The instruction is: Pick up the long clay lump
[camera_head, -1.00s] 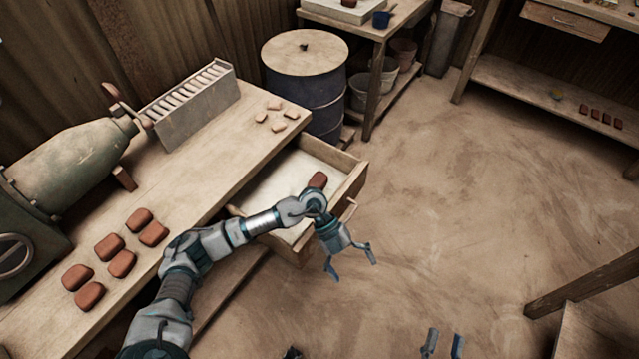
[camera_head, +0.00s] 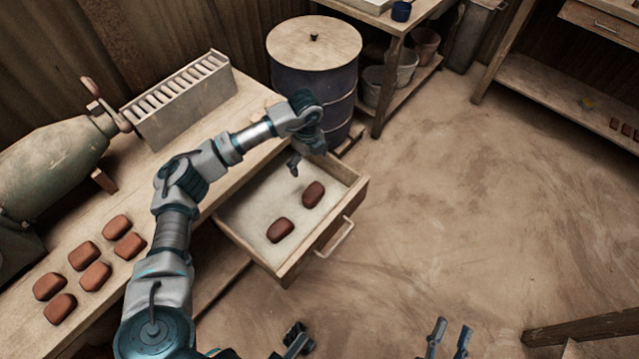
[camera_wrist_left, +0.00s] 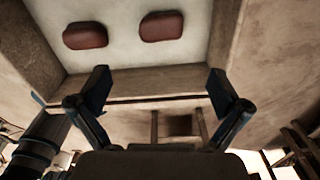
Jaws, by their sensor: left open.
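Two reddish-brown clay lumps lie apart in the open drawer: one nearer its far side (camera_head: 313,194), one nearer its front left corner (camera_head: 280,231). They look similar in size, so I cannot tell which is the long one. Both show in the left wrist view, one at left (camera_wrist_left: 85,36) and one at right (camera_wrist_left: 162,26). My left gripper (camera_head: 303,160) is over the drawer's far end, partly hidden by its own wrist. Its fingers (camera_wrist_left: 160,92) are spread and empty, apart from both lumps. My right gripper (camera_head: 450,338) shows two separated fingers at the bottom edge, empty.
The drawer (camera_head: 333,229) has raised wooden walls and a front handle. The workbench (camera_head: 140,205) holds several brown lumps, a slotted rack (camera_head: 180,101) and a green machine (camera_head: 55,160). A drum (camera_head: 328,90) stands behind the drawer. Open floor lies to the right.

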